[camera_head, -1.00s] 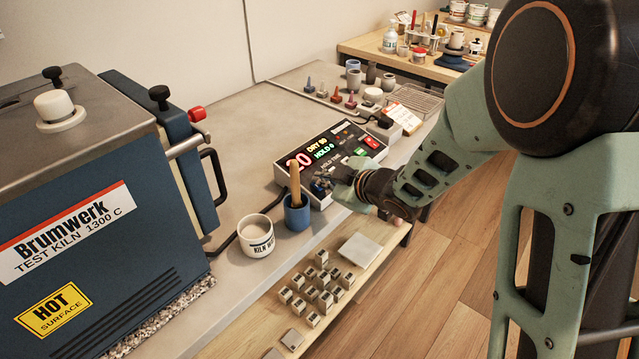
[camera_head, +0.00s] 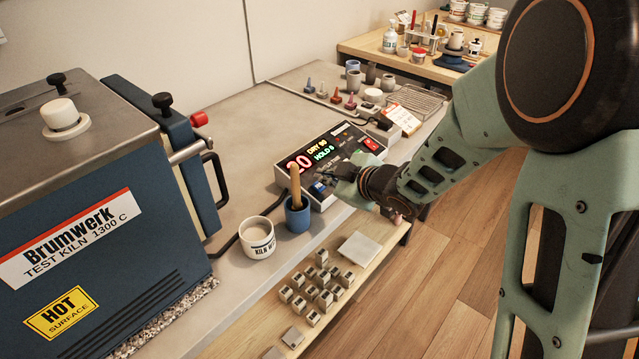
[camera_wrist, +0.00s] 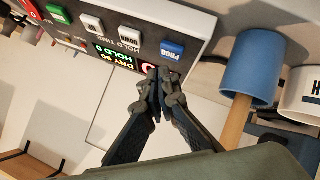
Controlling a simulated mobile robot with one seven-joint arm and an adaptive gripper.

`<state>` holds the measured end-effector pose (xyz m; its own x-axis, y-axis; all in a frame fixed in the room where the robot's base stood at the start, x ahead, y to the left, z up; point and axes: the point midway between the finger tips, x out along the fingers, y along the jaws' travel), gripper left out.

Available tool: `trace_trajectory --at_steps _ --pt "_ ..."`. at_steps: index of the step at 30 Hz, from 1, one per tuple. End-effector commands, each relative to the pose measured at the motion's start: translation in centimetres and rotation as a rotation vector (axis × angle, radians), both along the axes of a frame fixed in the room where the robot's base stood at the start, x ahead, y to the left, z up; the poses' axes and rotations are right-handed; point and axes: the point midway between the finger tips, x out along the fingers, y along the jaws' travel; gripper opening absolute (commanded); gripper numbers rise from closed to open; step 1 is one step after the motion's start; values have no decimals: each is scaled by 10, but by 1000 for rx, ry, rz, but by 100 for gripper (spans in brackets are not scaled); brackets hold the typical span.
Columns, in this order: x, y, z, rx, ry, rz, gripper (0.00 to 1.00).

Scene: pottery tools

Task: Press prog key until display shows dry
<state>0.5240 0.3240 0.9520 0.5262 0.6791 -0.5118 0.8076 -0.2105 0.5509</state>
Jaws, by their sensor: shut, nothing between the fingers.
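The kiln controller (camera_head: 335,198) is a low box on the bench with a dark, tilted panel. Its display (camera_head: 320,150) shows a red number that looks like 20, a yellow line reading DRY with a number, and a green HOLD line. The blue PROG key (camera_wrist: 172,48) is in plain view in the wrist view, and it also shows in the head view (camera_head: 318,187). My gripper (camera_wrist: 157,80) is shut and empty. Its tips are over the panel near the PROG key and cover part of the red number in the wrist view. I see no contact with the key.
A blue cup (camera_head: 298,217) with a wooden-handled tool stands close to the controller's near corner. A white mug (camera_head: 257,238) is beside it, and the blue kiln (camera_head: 105,215) is at left. White keys (camera_wrist: 130,33) and a green key (camera_wrist: 58,14) line the panel.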

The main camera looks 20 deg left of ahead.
Motion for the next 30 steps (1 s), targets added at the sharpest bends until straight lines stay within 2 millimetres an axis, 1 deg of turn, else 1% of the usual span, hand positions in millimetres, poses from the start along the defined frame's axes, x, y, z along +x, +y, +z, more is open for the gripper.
trace_trajectory --at_steps 1,3,12,27,29,30 --pt "0 -1 8 0 -1 -1 0" --pt "-1 -3 16 0 -1 -1 0" --pt "-3 -9 44 0 -1 -1 0" --pt "-4 -10 43 0 -1 -1 0" --pt "-1 -12 45 -2 -7 -3 0" --pt "3 -16 49 -7 -18 -9 0"
